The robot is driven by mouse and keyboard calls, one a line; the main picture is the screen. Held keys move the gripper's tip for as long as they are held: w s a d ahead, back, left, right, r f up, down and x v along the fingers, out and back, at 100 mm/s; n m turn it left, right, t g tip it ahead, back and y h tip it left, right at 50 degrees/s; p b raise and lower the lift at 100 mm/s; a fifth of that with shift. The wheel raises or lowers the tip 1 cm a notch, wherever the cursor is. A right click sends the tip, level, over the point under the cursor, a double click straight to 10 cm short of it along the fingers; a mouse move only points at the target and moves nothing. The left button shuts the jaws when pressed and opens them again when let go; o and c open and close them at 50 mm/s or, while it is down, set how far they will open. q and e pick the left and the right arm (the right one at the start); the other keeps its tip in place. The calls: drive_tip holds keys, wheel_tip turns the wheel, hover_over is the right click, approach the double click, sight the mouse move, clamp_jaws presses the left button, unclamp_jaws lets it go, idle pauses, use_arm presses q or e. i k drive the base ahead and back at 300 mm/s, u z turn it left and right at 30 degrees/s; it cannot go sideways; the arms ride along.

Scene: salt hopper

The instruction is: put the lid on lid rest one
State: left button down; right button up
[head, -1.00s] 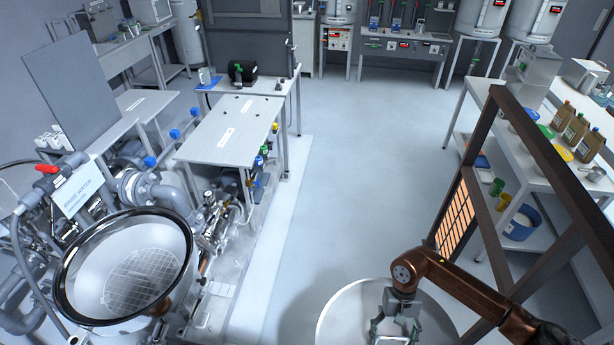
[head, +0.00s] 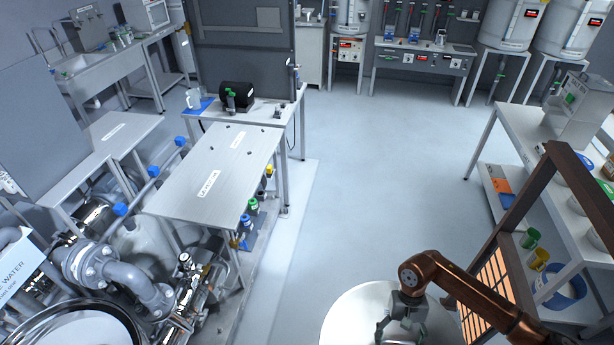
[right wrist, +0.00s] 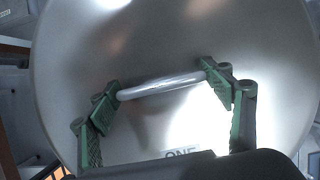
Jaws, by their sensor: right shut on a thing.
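My right gripper (head: 400,330) is shut on the bar handle (right wrist: 160,86) of a large round metal lid (head: 345,315). It holds the lid at the bottom of the head view, in front of me over the floor. The lid fills most of the right wrist view, with a label reading "ONE" (right wrist: 190,155) partly hidden by the gripper. A grey table with a white label (head: 209,183) stands ahead and left, its top mostly bare; the label is too small to read surely. A second labelled table (head: 110,135) stands farther left. My left gripper is not in view.
The open hopper (head: 85,325) and grey pipework (head: 120,270) are at lower left. A bench with a black cylinder (head: 237,95) stands behind the labelled table. A white shelf table (head: 510,125) is at right. The middle floor is clear.

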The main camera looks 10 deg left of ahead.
sight(210, 183)
drive_tip(key=i, duration=3.2)
drive_tip(key=u, duration=3.45)
drive_tip(key=i, duration=0.5)
drive_tip(key=z, duration=0.1)
